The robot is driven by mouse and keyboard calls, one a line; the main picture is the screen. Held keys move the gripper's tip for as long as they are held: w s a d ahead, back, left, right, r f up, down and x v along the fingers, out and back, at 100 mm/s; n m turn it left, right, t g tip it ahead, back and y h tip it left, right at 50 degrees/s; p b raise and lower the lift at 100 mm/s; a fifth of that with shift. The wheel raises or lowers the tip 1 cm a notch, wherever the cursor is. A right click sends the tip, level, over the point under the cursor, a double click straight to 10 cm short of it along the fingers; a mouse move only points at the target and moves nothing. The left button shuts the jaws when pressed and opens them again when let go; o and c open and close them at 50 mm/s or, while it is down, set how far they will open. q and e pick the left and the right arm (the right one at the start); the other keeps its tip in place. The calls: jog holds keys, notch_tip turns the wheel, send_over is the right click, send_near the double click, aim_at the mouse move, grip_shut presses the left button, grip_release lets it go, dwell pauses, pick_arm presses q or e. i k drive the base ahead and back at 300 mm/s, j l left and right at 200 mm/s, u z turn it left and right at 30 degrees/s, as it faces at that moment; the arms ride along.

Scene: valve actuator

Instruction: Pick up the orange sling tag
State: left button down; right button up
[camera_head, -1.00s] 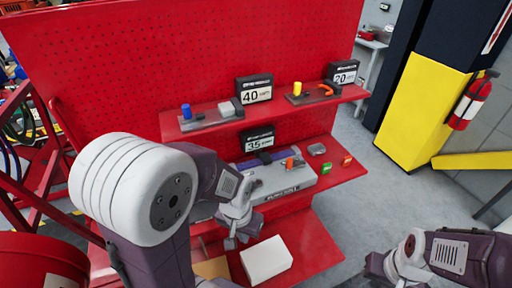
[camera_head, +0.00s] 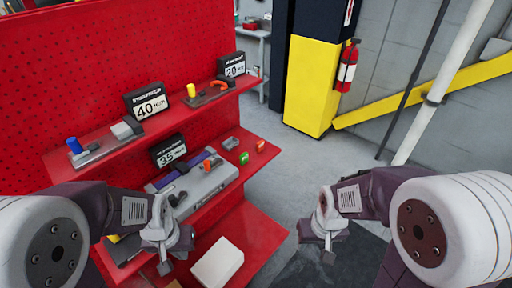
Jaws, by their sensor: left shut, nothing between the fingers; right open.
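A small orange tag (camera_head: 260,146) stands near the outer right end of the middle red shelf. A green tag (camera_head: 244,158) and a grey-green item (camera_head: 231,144) are beside it. My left gripper (camera_head: 164,264) is shut and empty, in front of the shelf unit, to the left of and lower in the picture than the orange tag. My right gripper (camera_head: 328,254) is open and empty over the floor, right of the shelf unit. Neither gripper touches the tag.
A grey actuator case (camera_head: 207,187) lies on the middle shelf. The upper shelf (camera_head: 60,165) holds black number signs and small parts. A white box (camera_head: 217,262) sits on the lowest shelf. A yellow-black pillar (camera_head: 308,85) stands behind.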

aim_at(260, 146)
jog(key=i+l+u, duration=0.25)
jog(key=l+u, duration=0.15)
jog(key=i+l+u, duration=0.2)
jog(key=l+u, duration=0.2)
jog(key=i+l+u, duration=0.1)
jog(key=l+u, duration=0.7)
jog(key=l, duration=0.25)
jog(key=l+u, duration=0.35)
jog(key=l, duration=0.2)
